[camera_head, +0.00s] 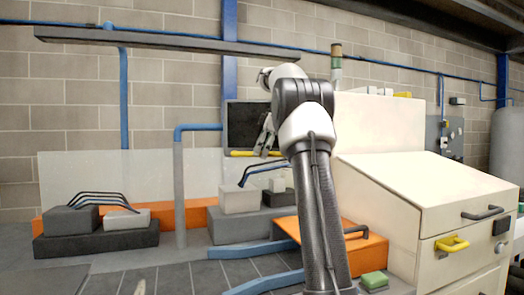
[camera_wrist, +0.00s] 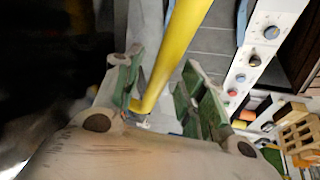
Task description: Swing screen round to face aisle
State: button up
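The screen (camera_head: 243,122) is a dark flat panel in the head view, left of my arm, with a yellow bar (camera_head: 242,153) along its lower edge. My gripper (camera_head: 265,138) is in front of the screen's right part, close to the bar. In the wrist view, my gripper (camera_wrist: 163,78) has its two green-padded fingers spread apart. A yellow bar (camera_wrist: 180,45) runs between them, nearer the left finger. Whether that finger touches it I cannot tell. The dark area at the left of the wrist view is blurred.
A blue-topped post (camera_head: 180,190) stands left of the screen. A cream cabinet (camera_head: 385,210) with a yellow handle (camera_head: 452,245) fills the right. Grey blocks (camera_head: 95,238) and an orange box (camera_head: 350,250) sit low. In the wrist view, a white panel with knobs (camera_wrist: 262,50) is at right.

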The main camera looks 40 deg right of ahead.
jog(key=v, duration=1.2)
dwell(0.4)
